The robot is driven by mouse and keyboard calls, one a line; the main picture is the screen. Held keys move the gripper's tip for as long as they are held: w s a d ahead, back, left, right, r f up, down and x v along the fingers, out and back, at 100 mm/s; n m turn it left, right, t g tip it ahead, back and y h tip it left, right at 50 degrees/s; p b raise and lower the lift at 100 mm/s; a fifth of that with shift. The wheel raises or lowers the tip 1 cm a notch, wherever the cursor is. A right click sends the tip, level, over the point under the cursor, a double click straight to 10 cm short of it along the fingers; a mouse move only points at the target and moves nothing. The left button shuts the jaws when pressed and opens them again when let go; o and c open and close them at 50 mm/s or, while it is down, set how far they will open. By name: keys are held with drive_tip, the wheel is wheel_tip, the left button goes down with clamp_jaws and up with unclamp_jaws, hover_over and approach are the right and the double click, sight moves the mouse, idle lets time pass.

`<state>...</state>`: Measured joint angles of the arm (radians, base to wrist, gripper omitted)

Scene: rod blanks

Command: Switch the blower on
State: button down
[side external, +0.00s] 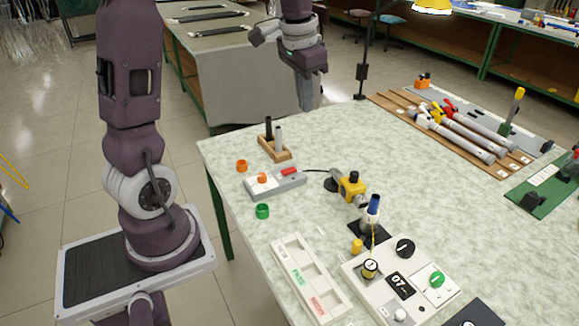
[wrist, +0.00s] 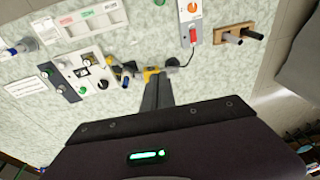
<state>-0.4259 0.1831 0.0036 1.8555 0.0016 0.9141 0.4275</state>
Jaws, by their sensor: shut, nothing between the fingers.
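My gripper (side external: 309,104) is shut and empty, held above the far side of the table; its fingers also show in the wrist view (wrist: 157,95). A grey box with a red switch (side external: 289,171) and an orange knob (side external: 262,178) lies on the table, left of and below the gripper in the side view. The red switch also shows in the wrist view (wrist: 193,36). A cable runs from the box to a small yellow device (side external: 352,187) on a dark base, which looks like the blower. I cannot tell the switch's position. My gripper touches none of these.
A wooden holder (side external: 275,153) with a black and a grey rod stands beyond the box. An orange ring (side external: 242,166) and a green ring (side external: 262,211) lie beside it. A control panel (side external: 385,287) and a white tray (side external: 297,258) are nearer. The table's middle right is clear.

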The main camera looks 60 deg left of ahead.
drive_tip(key=w+a+f+g, duration=0.1)
drive_tip(key=w+a+f, duration=0.3)
drive_tip(key=a+f, duration=0.45)
drive_tip(key=g+h, duration=0.1)
hover_over(286, 172)
wheel_tip(286, 172, down, 7)
drive_tip(key=shift+w+a+r, duration=0.15)
drive_tip(key=shift+w, duration=0.05)
wheel_tip(286, 172, down, 14)
drive_tip(key=shift+s, duration=0.1)
